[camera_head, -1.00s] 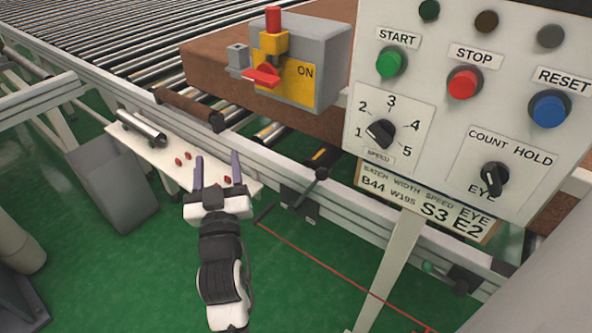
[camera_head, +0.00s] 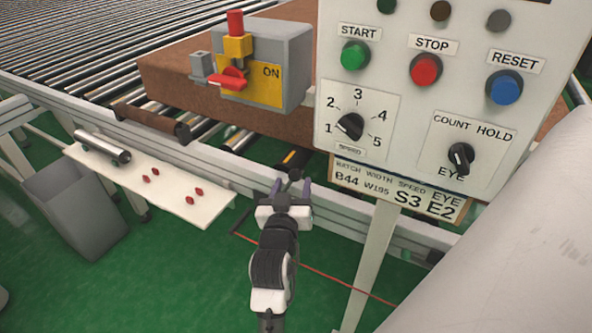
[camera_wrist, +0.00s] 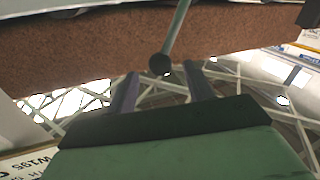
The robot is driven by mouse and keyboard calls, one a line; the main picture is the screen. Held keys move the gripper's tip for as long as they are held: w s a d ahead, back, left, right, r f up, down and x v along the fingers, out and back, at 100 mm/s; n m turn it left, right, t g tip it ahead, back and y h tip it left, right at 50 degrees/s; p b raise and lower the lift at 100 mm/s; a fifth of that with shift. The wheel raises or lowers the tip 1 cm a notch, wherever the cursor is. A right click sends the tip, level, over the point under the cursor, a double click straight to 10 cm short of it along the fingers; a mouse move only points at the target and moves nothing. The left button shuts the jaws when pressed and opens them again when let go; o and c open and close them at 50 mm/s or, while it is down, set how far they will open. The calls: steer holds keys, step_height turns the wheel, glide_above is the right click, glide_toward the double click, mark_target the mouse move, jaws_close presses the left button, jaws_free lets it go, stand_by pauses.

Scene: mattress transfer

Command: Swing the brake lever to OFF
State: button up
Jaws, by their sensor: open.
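A thin lever with a dark ball knob shows in the wrist view (camera_wrist: 160,64), its rod running up from the ball; I take it as the brake lever. In the head view its knob (camera_head: 295,174) is by the conveyor rail, just beyond my fingertips. My gripper (camera_head: 291,187) is open, with its two purple fingers apart. In the wrist view the ball stands between and just beyond the fingertips (camera_wrist: 160,74); I cannot tell whether they touch it. No OFF mark for the lever is readable.
A white control panel (camera_head: 400,140) stands close to the right on a post. A grey switch box (camera_head: 285,65) with a red handle and ON label is behind. A white shelf (camera_head: 205,205) with red pieces and a grey bin (camera_head: 75,210) are left.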

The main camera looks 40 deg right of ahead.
mark_target(296, 170)
steer(key=x, duration=0.6)
steer(key=shift+w, duration=0.1)
jaws_close()
